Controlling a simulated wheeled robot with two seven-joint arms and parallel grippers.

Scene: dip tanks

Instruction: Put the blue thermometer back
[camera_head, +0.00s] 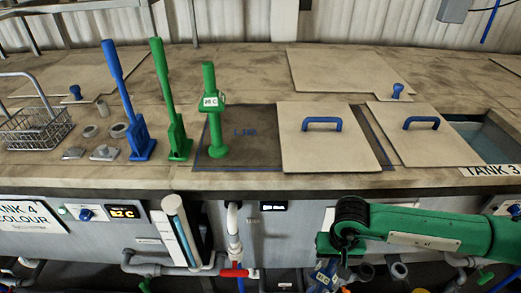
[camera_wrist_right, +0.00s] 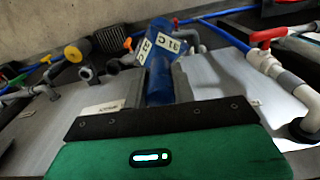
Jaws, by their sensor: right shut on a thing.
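The blue thermometer (camera_wrist_right: 160,62) has white labels and sits between the fingers of my right gripper (camera_wrist_right: 158,92) in the right wrist view. In the head view the blue thermometer (camera_head: 323,276) hangs low under my right gripper (camera_head: 330,258), in front of the counter and below its top edge. Its lower part is cut off by the picture edge. The right gripper is shut on it. A green thermometer (camera_head: 211,112) with a white label stands upright on a dark, blue-outlined area of the counter (camera_head: 250,185). My left gripper is not in view.
A blue paddle (camera_head: 125,100) and a green paddle (camera_head: 167,100) stand left of the green thermometer, near a wire basket (camera_head: 40,128). Lids with blue handles (camera_head: 325,150) lie at the middle and right. An open tank (camera_head: 487,140) is at far right. Pipes (camera_head: 232,225) run below the counter edge.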

